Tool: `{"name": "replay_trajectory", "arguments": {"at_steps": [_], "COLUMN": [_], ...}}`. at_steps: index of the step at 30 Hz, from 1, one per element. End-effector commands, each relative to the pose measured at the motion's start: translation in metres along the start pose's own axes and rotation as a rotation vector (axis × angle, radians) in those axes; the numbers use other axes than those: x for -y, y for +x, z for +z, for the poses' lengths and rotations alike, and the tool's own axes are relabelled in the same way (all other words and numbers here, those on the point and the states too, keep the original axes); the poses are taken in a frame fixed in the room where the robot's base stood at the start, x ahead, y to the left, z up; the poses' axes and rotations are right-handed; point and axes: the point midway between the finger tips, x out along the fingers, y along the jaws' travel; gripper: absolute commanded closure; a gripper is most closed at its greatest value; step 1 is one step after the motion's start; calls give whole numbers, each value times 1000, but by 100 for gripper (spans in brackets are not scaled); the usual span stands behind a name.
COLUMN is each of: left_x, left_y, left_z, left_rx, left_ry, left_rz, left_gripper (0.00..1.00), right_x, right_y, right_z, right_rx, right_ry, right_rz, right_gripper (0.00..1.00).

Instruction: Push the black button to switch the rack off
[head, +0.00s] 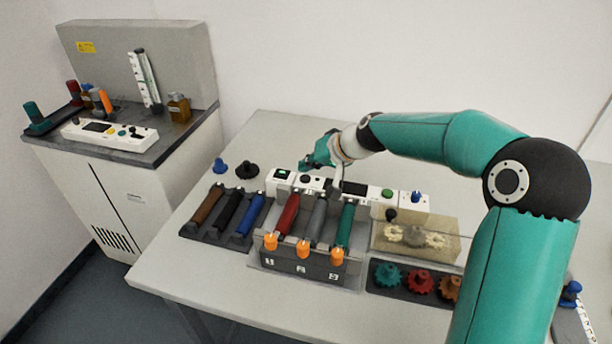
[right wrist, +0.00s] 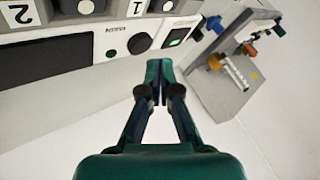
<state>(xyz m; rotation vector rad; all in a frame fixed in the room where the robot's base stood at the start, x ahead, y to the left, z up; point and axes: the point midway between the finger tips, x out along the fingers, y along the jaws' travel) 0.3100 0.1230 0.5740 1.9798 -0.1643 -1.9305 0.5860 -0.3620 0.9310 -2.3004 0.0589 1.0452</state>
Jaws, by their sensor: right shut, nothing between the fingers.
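The rack (head: 300,265) stands on the table with a white control panel (head: 332,196) along its back. The round black button (head: 305,180) is on the left part of the panel, beside a green-lit switch (head: 283,174). In the right wrist view the black button (right wrist: 139,43) shows just above and left of my fingertips, and the lit switch (right wrist: 178,37) is above and right. My right gripper (head: 306,165) is shut and empty, just behind the panel in the head view; its fingertips (right wrist: 160,70) appear apart from the button. My left gripper is not in view.
Red, grey and teal cylinders lie in the rack above orange knobs (head: 303,249). A dark tray (head: 197,233) with more cylinders is left; a clear box (head: 390,245) and a gear tray (head: 384,286) are right. A green button (head: 388,192) is further along the panel.

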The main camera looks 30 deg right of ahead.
Motion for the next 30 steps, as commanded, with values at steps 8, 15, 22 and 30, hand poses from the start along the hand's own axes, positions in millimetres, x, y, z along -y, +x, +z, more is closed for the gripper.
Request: {"name": "replay_trajectory", "arguments": {"at_steps": [8, 15, 22, 30], "left_x": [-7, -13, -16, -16], "left_y": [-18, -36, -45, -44], "left_z": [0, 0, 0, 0], "left_rx": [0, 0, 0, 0], "left_ry": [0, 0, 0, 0], "left_rz": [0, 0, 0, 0], "left_gripper": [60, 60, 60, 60], "right_x": [12, 24, 31, 30], "right_y": [-17, -34, -42, -42], "right_z": [-12, -25, -31, -30], "right_rx": [-1, -2, -1, 0], "right_ry": [-1, 0, -1, 0], "right_rz": [0, 0, 0, 0], "right_gripper": [100, 100, 100, 100]}}
